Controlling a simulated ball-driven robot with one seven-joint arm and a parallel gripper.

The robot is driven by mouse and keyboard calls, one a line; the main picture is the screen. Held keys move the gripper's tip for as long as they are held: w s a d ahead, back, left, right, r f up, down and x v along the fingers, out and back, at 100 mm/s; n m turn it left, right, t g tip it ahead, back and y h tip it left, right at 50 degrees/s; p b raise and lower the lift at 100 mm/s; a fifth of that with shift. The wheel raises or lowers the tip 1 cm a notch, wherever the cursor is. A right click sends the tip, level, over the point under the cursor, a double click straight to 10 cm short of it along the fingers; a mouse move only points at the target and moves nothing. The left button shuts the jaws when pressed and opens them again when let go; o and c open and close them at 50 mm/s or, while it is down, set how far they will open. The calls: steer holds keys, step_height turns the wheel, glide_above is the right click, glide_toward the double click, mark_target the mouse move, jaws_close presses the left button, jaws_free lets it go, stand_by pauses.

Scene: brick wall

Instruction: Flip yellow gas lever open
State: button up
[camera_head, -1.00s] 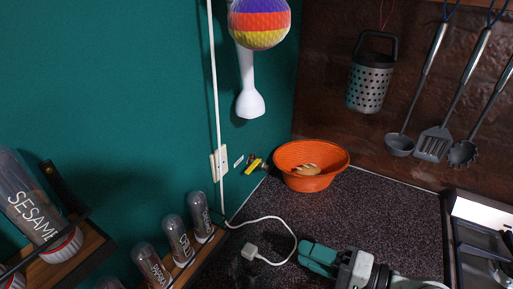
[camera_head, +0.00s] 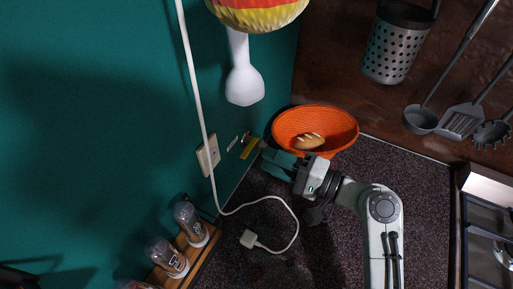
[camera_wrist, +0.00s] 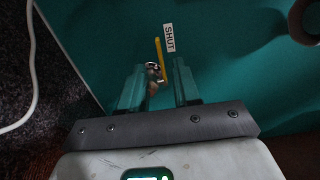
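The yellow gas lever (camera_head: 250,148) is on the teal wall, low near the counter. In the wrist view the yellow lever (camera_wrist: 160,58) is a thin upright strip on a small metal valve (camera_wrist: 153,73), beside a white "SHUT" label (camera_wrist: 169,38). My gripper (camera_head: 266,153) is right by the lever at the wall. In the wrist view my gripper (camera_wrist: 159,68) is open, with its two teal fingers on either side of the valve and the lever's lower end. I cannot tell whether a finger touches the lever.
An orange basket (camera_head: 284,136) with a bread-like item stands just right of my gripper. A wall outlet (camera_head: 208,156) and a white cable (camera_head: 197,90) are to the left; its plug (camera_head: 249,239) lies on the dark counter (camera_head: 425,190). Spice jars (camera_head: 190,224) stand lower left.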

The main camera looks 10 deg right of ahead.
mark_target(251, 145)
steer(key=shift+p+x, duration=0.4)
steer(key=shift+x, duration=1.8)
jaws_close()
